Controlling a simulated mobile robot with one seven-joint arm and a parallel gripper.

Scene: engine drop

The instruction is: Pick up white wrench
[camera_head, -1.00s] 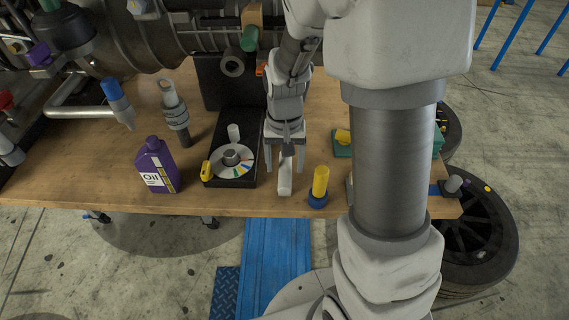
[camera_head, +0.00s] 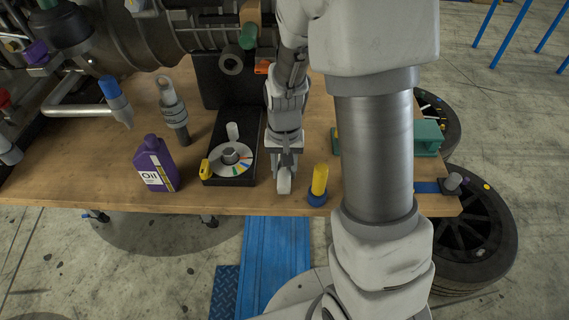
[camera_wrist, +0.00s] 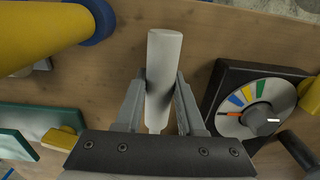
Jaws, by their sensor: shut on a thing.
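The white wrench (camera_wrist: 164,70) lies between my gripper's two fingers in the wrist view, its pale end pointing up in the picture, past the fingertips. In the head view its end (camera_head: 284,184) shows at the front of the wooden table (camera_head: 235,202). My gripper (camera_wrist: 162,88) is shut on it, with a finger against each side. In the head view my gripper (camera_head: 284,172) is low over the table, between the black dial box and the yellow-and-blue object. The rest of the wrench is hidden by the gripper. I cannot tell whether it touches the table.
A black box with a coloured dial (camera_head: 232,165) stands just left of my gripper. A yellow cylinder on a blue base (camera_head: 318,186) stands close on the right. A purple oil bottle (camera_head: 156,166) is farther left. The table's front edge is near.

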